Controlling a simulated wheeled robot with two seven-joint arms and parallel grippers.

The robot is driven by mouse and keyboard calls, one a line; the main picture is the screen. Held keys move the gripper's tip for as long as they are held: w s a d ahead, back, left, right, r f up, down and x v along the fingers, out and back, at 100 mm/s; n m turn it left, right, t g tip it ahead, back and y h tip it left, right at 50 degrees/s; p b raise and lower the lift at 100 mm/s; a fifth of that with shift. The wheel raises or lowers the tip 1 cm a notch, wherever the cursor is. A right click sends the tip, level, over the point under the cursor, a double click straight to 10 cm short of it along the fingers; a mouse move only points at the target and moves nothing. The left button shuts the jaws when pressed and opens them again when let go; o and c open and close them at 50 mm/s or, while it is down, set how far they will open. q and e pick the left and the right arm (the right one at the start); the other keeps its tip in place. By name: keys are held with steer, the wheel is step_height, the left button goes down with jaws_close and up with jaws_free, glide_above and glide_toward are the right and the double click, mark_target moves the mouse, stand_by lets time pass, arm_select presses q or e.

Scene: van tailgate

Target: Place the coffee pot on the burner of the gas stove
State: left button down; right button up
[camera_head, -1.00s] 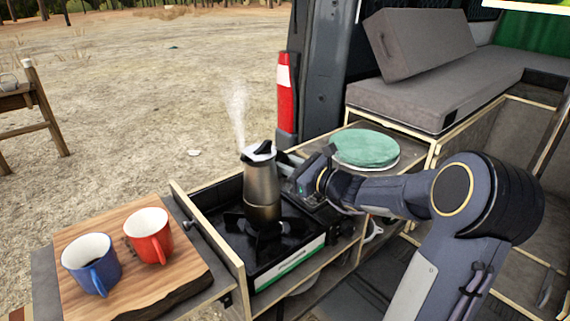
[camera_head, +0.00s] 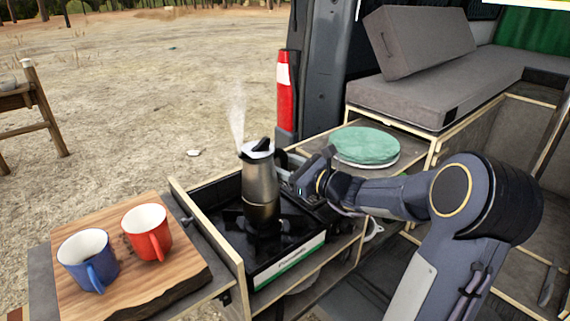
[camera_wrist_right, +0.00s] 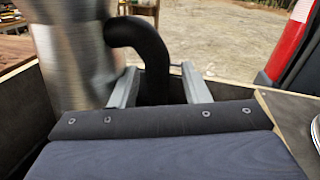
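The metal coffee pot (camera_head: 262,187) with a black lid knob stands upright on the burner of the black gas stove (camera_head: 235,235), with steam rising from its top. The burner grate (camera_head: 266,228) shows at its base. My right gripper (camera_head: 292,172) is at the right of the pot, level with its black handle. In the right wrist view, the handle (camera_wrist_right: 152,55) hangs between two spread fingers (camera_wrist_right: 160,85), with a clear gap to the right finger. The pot body (camera_wrist_right: 75,50) fills the left side there. My left gripper is not in view.
A wooden board (camera_head: 185,272) with a blue mug (camera_head: 90,262) and a red mug (camera_head: 148,235) is left of the stove. Green plates (camera_head: 365,146) sit on the counter behind my right arm. Wooden drawer walls (camera_head: 205,235) border the stove.

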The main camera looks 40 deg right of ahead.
steer(key=shift+r, duration=0.25)
